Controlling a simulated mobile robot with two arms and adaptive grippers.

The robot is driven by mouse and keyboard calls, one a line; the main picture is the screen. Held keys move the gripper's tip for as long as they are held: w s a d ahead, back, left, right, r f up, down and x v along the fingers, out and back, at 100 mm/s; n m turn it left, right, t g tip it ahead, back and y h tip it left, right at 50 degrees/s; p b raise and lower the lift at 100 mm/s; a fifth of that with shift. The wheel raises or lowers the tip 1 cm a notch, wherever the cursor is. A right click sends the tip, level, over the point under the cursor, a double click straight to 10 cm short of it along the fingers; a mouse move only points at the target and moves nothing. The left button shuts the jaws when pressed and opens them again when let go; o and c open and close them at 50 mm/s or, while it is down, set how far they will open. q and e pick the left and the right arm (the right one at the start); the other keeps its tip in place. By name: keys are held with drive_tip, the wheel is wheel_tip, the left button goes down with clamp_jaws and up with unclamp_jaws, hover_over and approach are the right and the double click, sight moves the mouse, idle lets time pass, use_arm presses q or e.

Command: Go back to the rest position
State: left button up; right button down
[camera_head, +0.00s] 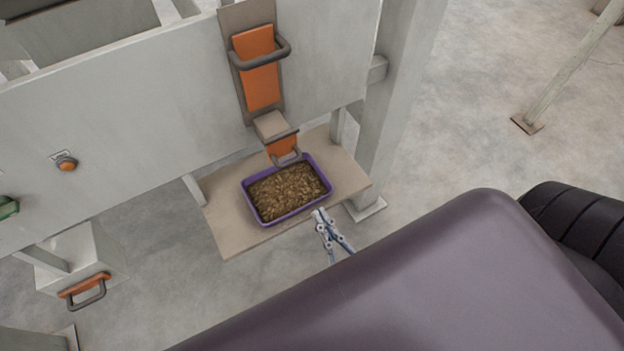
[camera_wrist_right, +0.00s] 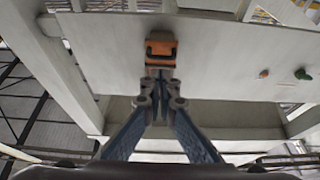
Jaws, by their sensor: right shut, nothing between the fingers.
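My right gripper (camera_head: 322,216) is shut with nothing in it. In the head view its tips are just in front of the near right edge of the tray, at the shelf's front edge; I cannot tell whether they touch. In the right wrist view the gripper (camera_wrist_right: 158,76) points up toward the machine front, with the orange slide handle (camera_wrist_right: 160,48) beyond its tips. The purple tray (camera_head: 251,208) stands on the wooden shelf (camera_head: 232,235) and is filled with brown pellets (camera_head: 287,191). My left gripper does not show in either view.
The grey machine panel (camera_head: 130,110) carries an orange slide gate (camera_head: 261,80) with a dark handle above the chute (camera_head: 272,127). An orange button (camera_head: 66,164) and a green knob (camera_head: 8,207) are at left. A lower orange handle (camera_head: 84,288) is below them. Open floor (camera_head: 480,120) lies right.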

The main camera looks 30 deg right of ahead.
drive_tip(key=shift+s+f, duration=0.15)
drive_tip(key=shift+s, duration=0.35)
drive_tip(key=s+a+f+n+g+y, duration=0.2)
drive_tip(key=f+g, duration=0.9)
drive_tip(key=f, duration=1.9)
drive_tip(key=s+d+f+g+h, duration=0.1)
drive_tip(key=s+d+f+g, duration=0.2)
drive_tip(key=s+f+g, duration=0.2)
drive_tip(key=s+d+f+g+h, duration=0.1)
drive_tip(key=s+d+f+g, duration=0.3)
drive_tip(key=s+f, duration=0.7)
drive_tip(key=s+g, duration=0.1)
drive_tip(key=s, duration=0.5)
drive_tip(key=shift+s+d+f+h, duration=0.25)
drive_tip(key=shift+d+f+h, duration=0.05)
drive_tip(key=shift+h, duration=0.1)
